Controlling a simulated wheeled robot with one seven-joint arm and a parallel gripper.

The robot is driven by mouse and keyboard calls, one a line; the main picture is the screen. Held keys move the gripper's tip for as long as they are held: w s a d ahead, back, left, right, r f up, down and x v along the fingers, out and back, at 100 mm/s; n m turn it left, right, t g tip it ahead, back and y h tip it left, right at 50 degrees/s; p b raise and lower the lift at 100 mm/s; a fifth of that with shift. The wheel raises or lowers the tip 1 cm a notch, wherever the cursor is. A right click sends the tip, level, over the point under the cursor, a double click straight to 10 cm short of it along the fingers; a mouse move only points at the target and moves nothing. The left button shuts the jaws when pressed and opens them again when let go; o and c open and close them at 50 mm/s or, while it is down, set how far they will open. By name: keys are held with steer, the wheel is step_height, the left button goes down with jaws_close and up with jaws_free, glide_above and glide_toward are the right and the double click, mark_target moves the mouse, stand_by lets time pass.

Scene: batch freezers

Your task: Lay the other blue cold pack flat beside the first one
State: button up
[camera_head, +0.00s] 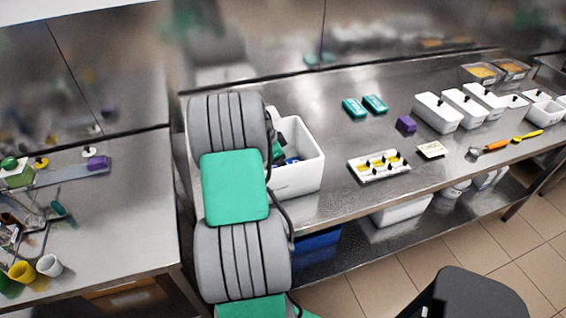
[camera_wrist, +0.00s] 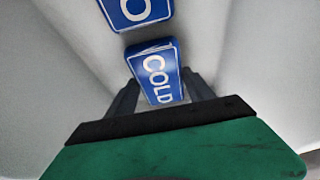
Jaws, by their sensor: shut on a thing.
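In the wrist view, a blue cold pack (camera_wrist: 157,72) with white COLD lettering stands between the two dark fingers of my gripper (camera_wrist: 161,82), which is shut on it. A second blue cold pack (camera_wrist: 136,12) lies flat against the pale floor just beyond it, partly cut off by the top edge. Both are inside a white bin. In the head view, the white bin (camera_head: 300,180) stands on the steel counter, with a little blue (camera_head: 291,160) showing inside. My arm hides its left part and most of my gripper.
A white tray with yellow pieces (camera_head: 379,166) sits near the front edge. Several white tubs (camera_head: 438,112) stand further right. The bin's walls surround my gripper closely.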

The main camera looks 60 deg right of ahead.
steer(key=o, duration=2.1)
steer(key=shift+c, duration=0.2)
step_height(320, 180, up, 17)
steer(key=p, duration=1)
steer(key=shift+r, duration=0.1)
